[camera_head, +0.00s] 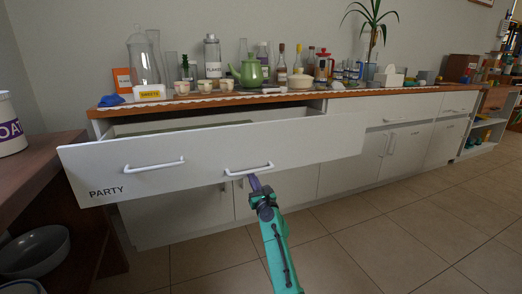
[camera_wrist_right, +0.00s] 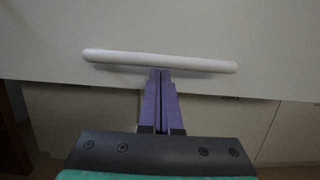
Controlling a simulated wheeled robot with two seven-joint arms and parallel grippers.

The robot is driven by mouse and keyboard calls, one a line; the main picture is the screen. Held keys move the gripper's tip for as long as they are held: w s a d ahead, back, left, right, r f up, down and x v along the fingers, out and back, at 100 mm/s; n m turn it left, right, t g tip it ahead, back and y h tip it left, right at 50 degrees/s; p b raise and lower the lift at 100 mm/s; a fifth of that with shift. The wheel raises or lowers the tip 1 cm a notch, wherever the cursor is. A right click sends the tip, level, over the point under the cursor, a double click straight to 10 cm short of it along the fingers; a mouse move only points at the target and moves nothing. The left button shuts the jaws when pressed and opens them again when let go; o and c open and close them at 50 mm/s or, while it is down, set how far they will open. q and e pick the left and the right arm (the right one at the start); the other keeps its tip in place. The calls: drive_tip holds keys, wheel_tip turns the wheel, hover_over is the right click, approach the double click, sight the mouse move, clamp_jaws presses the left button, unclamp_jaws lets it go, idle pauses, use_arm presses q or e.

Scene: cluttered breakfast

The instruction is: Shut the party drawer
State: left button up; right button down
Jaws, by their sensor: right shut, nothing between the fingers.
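The party drawer (camera_head: 205,153) is a wide white drawer marked PARTY at its lower left. It stands pulled out from the white cabinet under the wooden counter, with a dark gap behind its front. It has two white bar handles, a left one (camera_head: 154,165) and a right one (camera_head: 249,169). My right gripper (camera_head: 254,180) is shut and empty, with its purple fingertips just below the right handle. In the right wrist view the fingertips (camera_wrist_right: 160,72) are at the handle's (camera_wrist_right: 160,61) lower edge; whether they touch it I cannot tell. My left gripper is not in view.
A brown table (camera_head: 38,165) with a white tub (camera_head: 10,125) stands at the left, a grey bowl (camera_head: 36,250) below. The tiled floor at the right is clear.

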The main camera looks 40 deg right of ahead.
drive_tip(key=shift+w+d, duration=0.1)
drive_tip(key=shift+w, duration=0.05)
idle(0.4)
drive_tip(key=shift+b+x, duration=0.6)
drive_tip(key=shift+x, duration=0.15)
drive_tip(key=shift+w+f, duration=0.1)
drive_tip(key=shift+f, duration=0.05)
